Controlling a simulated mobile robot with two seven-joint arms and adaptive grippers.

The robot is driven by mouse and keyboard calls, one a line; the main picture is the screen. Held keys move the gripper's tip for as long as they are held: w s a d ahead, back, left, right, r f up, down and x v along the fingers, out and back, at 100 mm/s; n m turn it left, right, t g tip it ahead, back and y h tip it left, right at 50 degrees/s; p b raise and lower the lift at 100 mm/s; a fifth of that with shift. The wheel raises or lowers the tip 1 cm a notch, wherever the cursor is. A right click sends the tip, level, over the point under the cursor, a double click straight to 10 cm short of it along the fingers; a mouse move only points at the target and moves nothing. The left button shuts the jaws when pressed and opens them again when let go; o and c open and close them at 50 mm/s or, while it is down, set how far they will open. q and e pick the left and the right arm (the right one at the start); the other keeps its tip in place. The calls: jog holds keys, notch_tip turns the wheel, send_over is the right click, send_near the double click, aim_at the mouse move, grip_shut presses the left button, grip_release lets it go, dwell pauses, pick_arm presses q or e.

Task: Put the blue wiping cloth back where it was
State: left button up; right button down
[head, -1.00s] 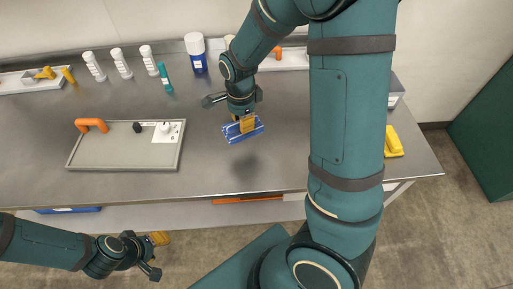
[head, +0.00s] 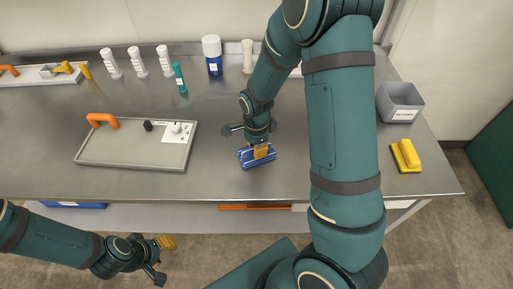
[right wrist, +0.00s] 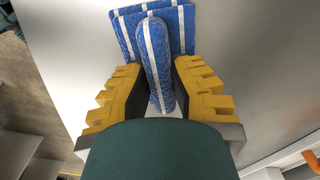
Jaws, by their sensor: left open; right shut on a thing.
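The blue wiping cloth (head: 258,160) with white stripes is in my right gripper (head: 261,151), over the middle of the steel table near its front half. No clear gap shows under the cloth, and I cannot tell if it touches the table. In the right wrist view the yellow fingers of the right gripper (right wrist: 160,95) are shut on a raised fold of the cloth (right wrist: 185,22), and the rest spreads out beyond. My left gripper (head: 166,243) is open and empty, low in front of the table's front edge.
A grey tray (head: 115,155) with an orange handle lies left of the cloth. White bottles (head: 137,62), a green bottle (head: 180,79) and a blue-and-white bottle (head: 213,56) stand behind. A grey bin (head: 400,103) and a yellow brush (head: 406,156) are at the right. Bare steel surrounds the cloth.

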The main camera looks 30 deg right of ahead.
jog(key=shift+r, duration=0.1)
jog(key=shift+f, duration=0.25)
jog(key=c, duration=1)
grip_release()
jog(key=shift+r, duration=0.1)
jog(key=shift+r, duration=0.45)
notch_tip(320, 180, up, 11)
jog(key=p, duration=0.3)
jog(key=shift+r, duration=0.2)
